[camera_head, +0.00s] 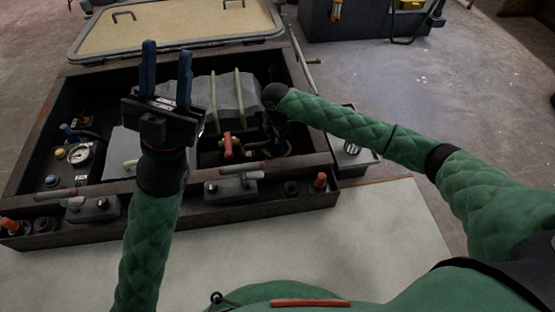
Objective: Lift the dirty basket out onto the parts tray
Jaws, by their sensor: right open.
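My left gripper (166,75) points up over the left part of the open engine box, its two blue fingers apart with nothing between them. My right arm reaches in from the right, and its black wrist (276,95) is over the right part of the box. The right gripper points down there; its fingers are hard to make out against dark fittings. I cannot pick out the dirty basket in that dark area. A small grey tray (368,157) with a round dark-and-light piece stands just outside the box's right side; it looks like the parts tray.
The box holds a grey ribbed engine cover (225,100), a red handle (228,146) and a round gauge (79,154). Its front rim (130,186) carries latches and red knobs. A raised hatch lid (180,28) stands behind. A pale mat (385,215) lies clear in front.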

